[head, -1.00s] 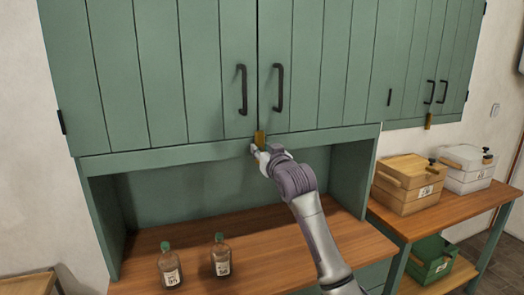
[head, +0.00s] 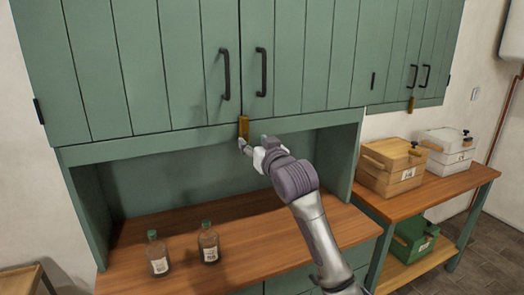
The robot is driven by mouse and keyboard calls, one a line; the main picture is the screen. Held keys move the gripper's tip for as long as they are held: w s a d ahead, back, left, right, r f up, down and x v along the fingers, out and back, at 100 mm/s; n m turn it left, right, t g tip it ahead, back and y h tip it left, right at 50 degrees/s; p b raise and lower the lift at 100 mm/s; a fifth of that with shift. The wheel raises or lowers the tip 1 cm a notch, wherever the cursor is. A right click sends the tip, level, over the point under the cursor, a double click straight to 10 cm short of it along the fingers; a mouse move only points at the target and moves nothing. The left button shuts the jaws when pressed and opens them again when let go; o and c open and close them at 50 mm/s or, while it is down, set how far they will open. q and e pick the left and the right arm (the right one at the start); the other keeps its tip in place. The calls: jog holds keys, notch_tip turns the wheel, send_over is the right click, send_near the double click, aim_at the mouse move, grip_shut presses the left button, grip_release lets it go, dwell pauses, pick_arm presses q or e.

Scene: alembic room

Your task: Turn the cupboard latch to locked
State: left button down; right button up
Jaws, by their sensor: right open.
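The green cupboard (head: 180,70) has two doors with dark handles. Its brass-coloured latch (head: 244,127) stands upright at the bottom edge where the doors meet. My right gripper (head: 243,145) is open, with its fingertips at the lower end of the latch. I cannot tell whether they touch it. The arm comes up from the lower right. My left gripper is not in view.
Two bottles with green caps, one (head: 157,253) left of the other (head: 208,243), stand on the wooden counter (head: 270,245). At right, a wooden box (head: 392,168) and a white box (head: 447,153) stand on a side table. A green crate (head: 414,240) is on its lower shelf. A second cupboard has a similar latch (head: 411,104).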

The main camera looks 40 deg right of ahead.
jog(key=v, duration=0.5)
jog(key=shift+s, duration=0.4)
